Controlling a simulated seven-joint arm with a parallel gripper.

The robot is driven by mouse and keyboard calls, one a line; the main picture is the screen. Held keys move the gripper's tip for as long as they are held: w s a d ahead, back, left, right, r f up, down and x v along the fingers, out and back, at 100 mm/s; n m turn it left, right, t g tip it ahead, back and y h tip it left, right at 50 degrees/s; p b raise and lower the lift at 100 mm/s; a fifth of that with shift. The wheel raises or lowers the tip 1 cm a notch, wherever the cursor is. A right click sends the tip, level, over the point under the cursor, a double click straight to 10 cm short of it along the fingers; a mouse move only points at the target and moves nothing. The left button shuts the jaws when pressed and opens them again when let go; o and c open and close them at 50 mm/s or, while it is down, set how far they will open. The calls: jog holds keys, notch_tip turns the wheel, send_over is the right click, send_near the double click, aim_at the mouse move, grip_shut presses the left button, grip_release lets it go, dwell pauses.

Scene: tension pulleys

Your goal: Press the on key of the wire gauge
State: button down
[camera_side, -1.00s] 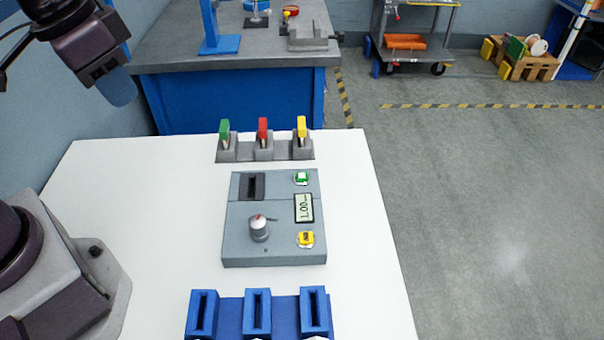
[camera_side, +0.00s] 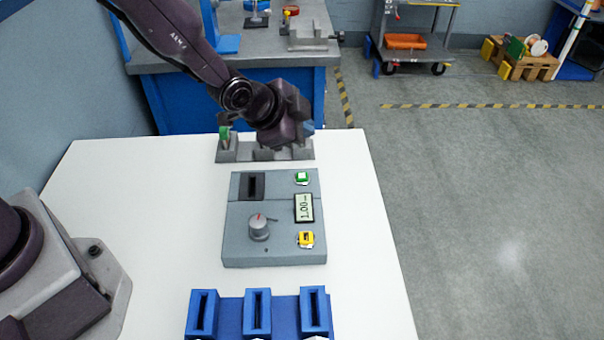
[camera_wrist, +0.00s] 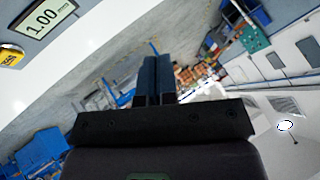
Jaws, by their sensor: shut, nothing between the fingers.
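The wire gauge (camera_side: 240,251) is a grey box lying on the white table. It has a green key (camera_side: 302,178) at its far right and a yellow key (camera_side: 305,239) at its near right; their labels are too small to read. Between them is a display (camera_side: 304,208), which reads 1.00 mm in the wrist view (camera_wrist: 45,16). A grey knob (camera_side: 259,228) and a dark slot (camera_side: 251,187) are on the left. My gripper (camera_side: 308,129) is beyond the gauge's far edge, above the rack, apart from the keys. Its blue fingers (camera_wrist: 157,77) are together and empty.
A grey rack (camera_side: 227,154) stands behind the gauge with a green-topped piece (camera_side: 224,137); my gripper hides its other pieces. A blue slotted holder (camera_side: 231,316) is at the table's front. The table left of the gauge is clear.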

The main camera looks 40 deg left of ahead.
aim_at(303, 178)
jog(key=shift+w+r, duration=0.15)
jog(key=shift+r, duration=0.05)
jog(key=shift+f, duration=0.15)
jog(key=shift+f, duration=4.3)
jog(key=shift+f, duration=0.4)
jog(key=shift+f, duration=0.4)
jog(key=shift+r, duration=0.8)
